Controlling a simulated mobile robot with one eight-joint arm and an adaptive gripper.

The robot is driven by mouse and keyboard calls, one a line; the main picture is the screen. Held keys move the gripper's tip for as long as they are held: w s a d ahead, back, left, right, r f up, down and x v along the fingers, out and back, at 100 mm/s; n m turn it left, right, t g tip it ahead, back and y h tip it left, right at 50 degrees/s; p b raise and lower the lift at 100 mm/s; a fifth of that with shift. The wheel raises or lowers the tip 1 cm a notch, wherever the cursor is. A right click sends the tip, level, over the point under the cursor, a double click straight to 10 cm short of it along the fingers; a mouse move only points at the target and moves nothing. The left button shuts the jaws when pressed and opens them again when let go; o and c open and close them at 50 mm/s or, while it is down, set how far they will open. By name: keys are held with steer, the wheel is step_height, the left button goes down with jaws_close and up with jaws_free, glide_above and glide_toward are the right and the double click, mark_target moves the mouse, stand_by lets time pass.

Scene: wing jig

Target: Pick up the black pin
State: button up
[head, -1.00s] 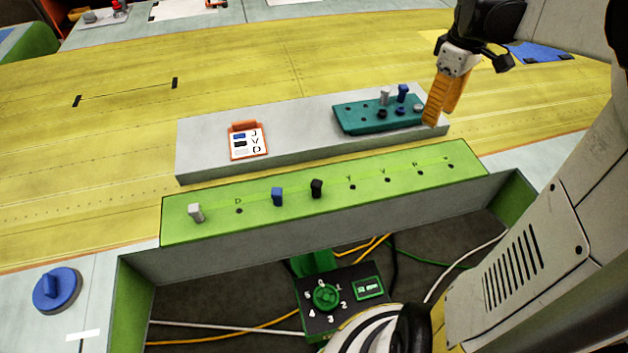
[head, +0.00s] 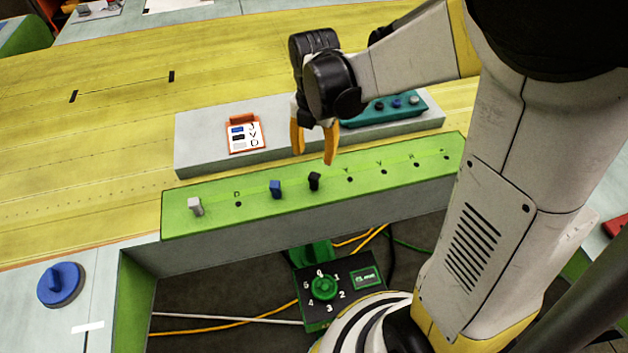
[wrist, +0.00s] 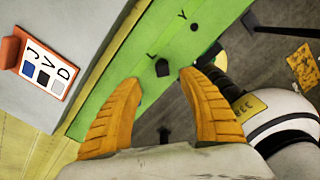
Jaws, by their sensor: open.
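The black pin (head: 314,181) stands upright in the green strip (head: 400,170), to the right of a blue pin (head: 275,189). In the wrist view the black pin (wrist: 162,68) shows just beyond the fingertips, near the letter L and roughly between them. My gripper (head: 314,158) is open and empty, with its orange fingers pointing down above and slightly behind the black pin. In the wrist view my gripper's fingers (wrist: 161,78) are spread wide on either side.
A white pin (head: 195,206) stands at the strip's left end; empty holes lie to the right. Behind are an orange-framed card (head: 244,136) and a teal tray (head: 360,121), partly hidden by my gripper. A dial box (head: 345,312) sits below the strip.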

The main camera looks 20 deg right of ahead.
mark_target(314, 176)
step_height(314, 176, down, 4)
steer(key=shift+r, duration=0.15)
steer(key=f, duration=0.3)
steer(key=f+b, duration=0.1)
steer(key=shift+s+a+f, duration=0.15)
steer(key=shift+s+a, duration=0.05)
steer(key=shift+s, duration=0.2)
steer(key=shift+f, duration=0.5)
jaws_close()
